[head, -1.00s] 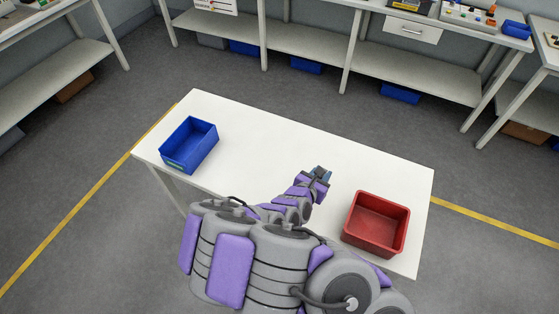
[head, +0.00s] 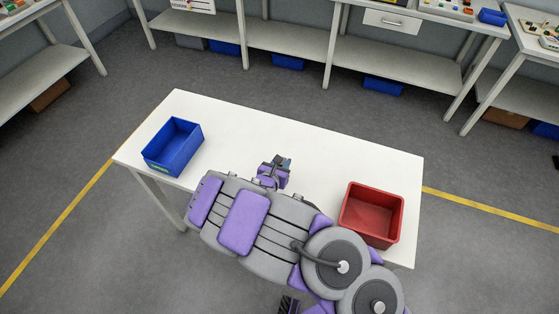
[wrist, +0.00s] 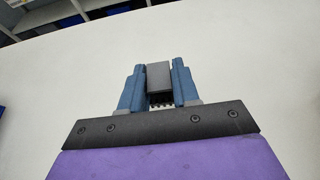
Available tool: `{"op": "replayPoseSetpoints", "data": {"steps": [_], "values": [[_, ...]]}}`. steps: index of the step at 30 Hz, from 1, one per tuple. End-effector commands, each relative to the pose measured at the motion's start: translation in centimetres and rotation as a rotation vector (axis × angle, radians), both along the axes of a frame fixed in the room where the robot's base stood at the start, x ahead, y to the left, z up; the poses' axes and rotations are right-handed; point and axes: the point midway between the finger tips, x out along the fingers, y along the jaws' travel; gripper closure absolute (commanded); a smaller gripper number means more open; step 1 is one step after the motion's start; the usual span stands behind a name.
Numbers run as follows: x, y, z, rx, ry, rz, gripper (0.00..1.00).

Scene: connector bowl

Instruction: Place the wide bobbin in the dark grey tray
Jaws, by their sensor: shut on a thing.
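My gripper (wrist: 159,76) is shut on a dark grey block (wrist: 159,77) with a row of small pins at its near end, in the wrist view. The block sits between the two blue fingers and looks like a connector, not a bobbin. In the head view my gripper (head: 283,163) is over the middle of the white table, and the block is too small to make out. No wide bobbin and no dark grey tray can be recognised in these views. A blue bin (head: 188,152) stands left of my gripper and a red bin (head: 371,238) stands to its right.
The white table (head: 340,157) is bare between the bins and along its far side. Both bins look empty. Benches with shelves (head: 300,60) line the back wall, apart from the table. My arm covers part of the near table edge.

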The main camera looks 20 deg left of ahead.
Motion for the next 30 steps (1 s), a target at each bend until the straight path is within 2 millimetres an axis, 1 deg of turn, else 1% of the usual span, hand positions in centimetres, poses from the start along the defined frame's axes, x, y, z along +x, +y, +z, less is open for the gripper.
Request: {"op": "replayPoseSetpoints", "data": {"steps": [1,4,7,15,18,21,23,29,30], "values": [[0.8,0.5,-0.4,0.008,0.004,-0.003,0.98],[2.4,0.8,-0.3,0.008,0.001,-0.003,0.98],[3.3,1.1,-0.4,0.006,0.004,-0.001,0.98],[4.7,1.8,-0.4,0.006,0.000,-0.001,0.98],[4.4,1.9,-2.5,0.000,0.005,0.001,0.98],[4.5,2.0,-3.8,0.000,0.005,0.001,0.98],[4.5,2.0,-4.1,0.001,0.003,0.001,0.98],[4.5,1.8,-3.9,0.003,0.002,0.002,0.98],[4.5,1.7,-3.9,0.003,0.002,0.002,0.66]]}}
